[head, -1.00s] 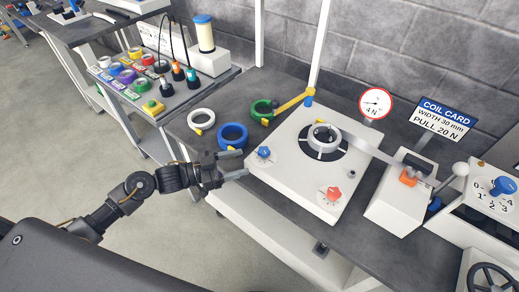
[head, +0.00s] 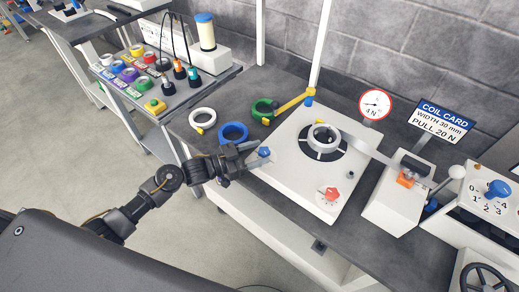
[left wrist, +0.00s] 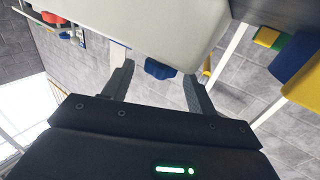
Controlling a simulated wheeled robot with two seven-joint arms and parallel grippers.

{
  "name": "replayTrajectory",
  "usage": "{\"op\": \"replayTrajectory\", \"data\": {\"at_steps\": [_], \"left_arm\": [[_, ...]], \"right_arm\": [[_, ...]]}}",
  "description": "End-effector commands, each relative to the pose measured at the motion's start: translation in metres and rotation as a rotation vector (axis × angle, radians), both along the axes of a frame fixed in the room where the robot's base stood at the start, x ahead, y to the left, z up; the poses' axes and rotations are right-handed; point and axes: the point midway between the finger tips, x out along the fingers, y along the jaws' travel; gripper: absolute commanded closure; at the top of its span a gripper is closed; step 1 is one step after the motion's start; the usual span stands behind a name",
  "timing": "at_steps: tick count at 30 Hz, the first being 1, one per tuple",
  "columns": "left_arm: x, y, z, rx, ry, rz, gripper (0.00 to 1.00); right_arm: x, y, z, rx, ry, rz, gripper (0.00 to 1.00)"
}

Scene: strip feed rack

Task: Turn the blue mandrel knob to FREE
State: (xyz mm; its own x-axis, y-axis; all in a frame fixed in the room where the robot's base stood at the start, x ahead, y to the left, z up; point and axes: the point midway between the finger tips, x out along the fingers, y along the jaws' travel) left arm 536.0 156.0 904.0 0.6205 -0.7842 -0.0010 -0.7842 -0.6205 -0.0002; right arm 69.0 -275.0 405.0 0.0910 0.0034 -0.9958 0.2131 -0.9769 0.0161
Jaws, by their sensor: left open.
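The blue mandrel knob (head: 264,152) sits on the left corner of the white feed unit (head: 290,180), beside the mandrel with its coil (head: 323,137). My left gripper (head: 250,155) is at that corner with its fingers apart, close to the knob. In the left wrist view the blue knob (left wrist: 160,69) shows between the two open fingers (left wrist: 158,82), a little beyond their tips; I cannot tell whether they touch it. The knob's lettering is too small to read. My right gripper is not in view.
A red knob (head: 331,194) is on the same unit. Blue (head: 233,133), white (head: 203,117) and green (head: 262,107) rings lie on the bench behind my left gripper. A yellow arm (head: 293,101) stands at the unit's back corner. A strip runs right to a clamp block (head: 398,195).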

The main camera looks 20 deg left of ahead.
Motion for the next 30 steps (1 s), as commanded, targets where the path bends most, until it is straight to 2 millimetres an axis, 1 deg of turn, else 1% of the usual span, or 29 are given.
{"op": "replayTrajectory", "data": {"at_steps": [1, 4, 13, 14, 21, 24, 30], "left_arm": [[0.0033, -0.004, 0.0017, -0.002, -0.001, 0.0, 0.42], [0.0064, -0.0079, 0.0008, -0.001, 0.0, 0.0, 0.42], [0.0076, -0.0098, 0.0, 0.0, 0.0, 0.0, 0.42], [0.0076, -0.0097, 0.0, 0.0, 0.0, 0.0, 0.45], [0.0075, -0.0096, 0.0001, 0.0, 0.0, 0.0, 0.76], [0.0074, -0.0096, 0.0001, 0.0, 0.0, 0.0, 0.87], [0.0067, -0.0104, 0.0016, -0.003, 0.0, 0.02, 0.87]], "right_arm": [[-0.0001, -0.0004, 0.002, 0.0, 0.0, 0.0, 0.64], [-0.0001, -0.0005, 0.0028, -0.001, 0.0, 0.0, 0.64], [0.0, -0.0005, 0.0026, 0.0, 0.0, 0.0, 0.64], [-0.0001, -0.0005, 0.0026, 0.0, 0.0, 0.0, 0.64], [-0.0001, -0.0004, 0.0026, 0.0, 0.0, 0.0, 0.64], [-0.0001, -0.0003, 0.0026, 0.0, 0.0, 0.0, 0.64], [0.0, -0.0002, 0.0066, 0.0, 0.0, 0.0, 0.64]]}}
